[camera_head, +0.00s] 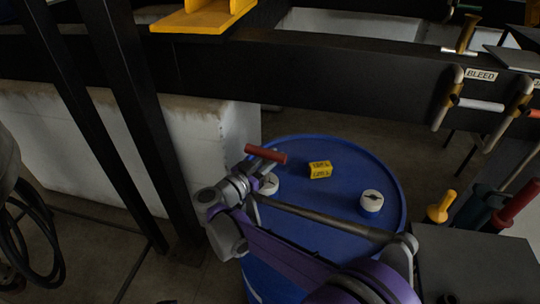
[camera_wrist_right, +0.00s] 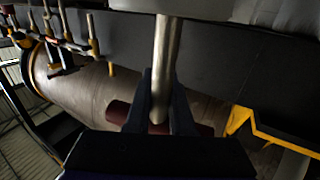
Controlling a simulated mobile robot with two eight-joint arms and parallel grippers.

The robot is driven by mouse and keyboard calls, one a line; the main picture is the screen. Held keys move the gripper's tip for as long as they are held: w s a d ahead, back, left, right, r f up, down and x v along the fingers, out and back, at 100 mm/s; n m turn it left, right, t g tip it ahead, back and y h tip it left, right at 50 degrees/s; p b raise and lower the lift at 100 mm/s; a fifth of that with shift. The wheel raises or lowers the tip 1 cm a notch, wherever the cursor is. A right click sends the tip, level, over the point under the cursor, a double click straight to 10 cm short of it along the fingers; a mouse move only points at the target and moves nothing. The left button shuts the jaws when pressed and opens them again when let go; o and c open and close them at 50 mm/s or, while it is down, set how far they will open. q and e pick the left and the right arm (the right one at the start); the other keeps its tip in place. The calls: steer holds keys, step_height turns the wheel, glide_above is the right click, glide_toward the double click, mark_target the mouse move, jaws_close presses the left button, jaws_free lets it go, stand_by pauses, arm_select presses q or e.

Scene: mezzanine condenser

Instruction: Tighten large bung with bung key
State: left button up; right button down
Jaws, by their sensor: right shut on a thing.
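A blue drum (camera_head: 345,165) stands in the middle of the head view. On its lid are two white bungs. One bung (camera_head: 371,202) is at the right with a dark mark on top; the other bung (camera_head: 270,185) is at the left, partly hidden behind my right wrist. I cannot tell which is larger. My right gripper (camera_head: 254,170) is shut on the bung key, whose dark red handle (camera_head: 266,153) shows above the left bung. In the right wrist view the key's metal shaft (camera_wrist_right: 162,65) stands between the fingers (camera_wrist_right: 160,105). Whether the key touches a bung is unclear. My left gripper is out of view.
A yellow labelled block (camera_head: 320,169) sits on the lid between the bungs. A black beam (camera_head: 300,65) crosses behind the drum, with valves and a BLEED tag (camera_head: 481,75) at the right. Dark posts (camera_head: 135,110) stand left. A dark box (camera_head: 475,260) is at the lower right.

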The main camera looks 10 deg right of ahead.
steer(key=shift+s+d+m+g+h, duration=0.1)
steer(key=shift+s+m+g+h, duration=0.05)
steer(key=shift+m+g+h, duration=0.65)
steer(key=shift+r, duration=0.1)
step_height(320, 180, up, 5)
steer(key=p, duration=0.3)
stand_by(0.4)
